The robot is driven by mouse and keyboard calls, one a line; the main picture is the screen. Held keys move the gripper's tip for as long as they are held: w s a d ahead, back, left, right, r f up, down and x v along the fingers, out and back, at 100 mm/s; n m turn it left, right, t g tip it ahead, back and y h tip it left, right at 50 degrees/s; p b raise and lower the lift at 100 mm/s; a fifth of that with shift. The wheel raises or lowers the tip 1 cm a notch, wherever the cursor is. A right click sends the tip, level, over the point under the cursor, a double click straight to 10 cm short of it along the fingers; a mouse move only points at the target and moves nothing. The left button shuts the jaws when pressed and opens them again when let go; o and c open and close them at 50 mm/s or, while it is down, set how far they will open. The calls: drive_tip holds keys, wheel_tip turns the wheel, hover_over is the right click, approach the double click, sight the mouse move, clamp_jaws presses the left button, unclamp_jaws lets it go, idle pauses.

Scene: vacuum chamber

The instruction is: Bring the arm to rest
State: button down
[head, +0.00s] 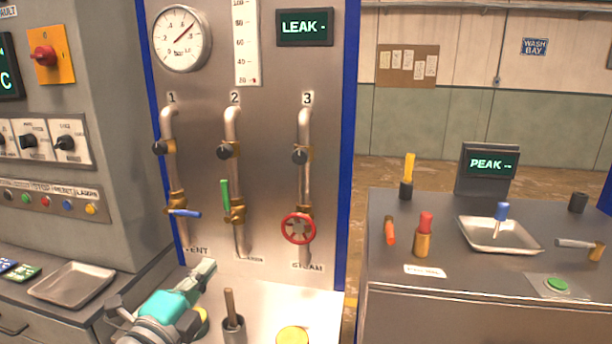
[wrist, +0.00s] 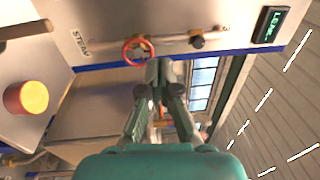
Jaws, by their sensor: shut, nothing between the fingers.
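My gripper (head: 206,268) is low in front of the valve panel in the head view, with its teal body behind it. In the wrist view the two dark fingers of my gripper (wrist: 159,73) meet at the tips, shut and empty. The panel (head: 270,180) carries pipes 1, 2 and 3. Pipe 1 has a blue lever (head: 184,213), pipe 2 a green lever (head: 225,196), and pipe 3 a red handwheel (head: 298,228). The handwheel also shows in the wrist view (wrist: 127,54), just beyond and left of the fingertips. No gap to it can be judged.
A grey cup with a wooden handle (head: 233,327) and a yellow-topped cylinder (head: 292,337) stand on the ledge below the panel. A metal tray (head: 72,284) lies on the left counter. The right bench (head: 455,284) holds several tools and a tray (head: 480,244).

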drive_tip(key=s+d+f+n+t+h, duration=0.15)
drive_tip(key=s+d+f, duration=0.3)
drive_tip(key=d, duration=0.45)
drive_tip(key=s+d+f+n+t, duration=0.2)
drive_tip(key=s+d+f+n, duration=0.15)
drive_tip(key=d+f, duration=0.45)
drive_tip(key=s+d+f+n+t+h, duration=0.15)
drive_tip(key=s+d+f, duration=0.3)
drive_tip(key=d, duration=0.65)
drive_tip(key=s+d+f+n+g+y, duration=0.2)
drive_tip(key=s+f+n+g, duration=0.1)
drive_tip(key=s, duration=0.7)
drive_tip(key=s+d+f+n+g+y, duration=0.2)
drive_tip(key=s+f+n, duration=0.3)
drive_tip(key=s, duration=0.6)
drive_tip(key=s+d+f+n+g+y, duration=0.3)
drive_tip(key=s+n, duration=0.4)
drive_tip(key=s, duration=0.3)
drive_tip(key=shift+s+d+f+g+y, duration=0.3)
drive_tip(key=shift+d+f+y, duration=0.2)
drive_tip(key=shift+d+f, duration=0.1)
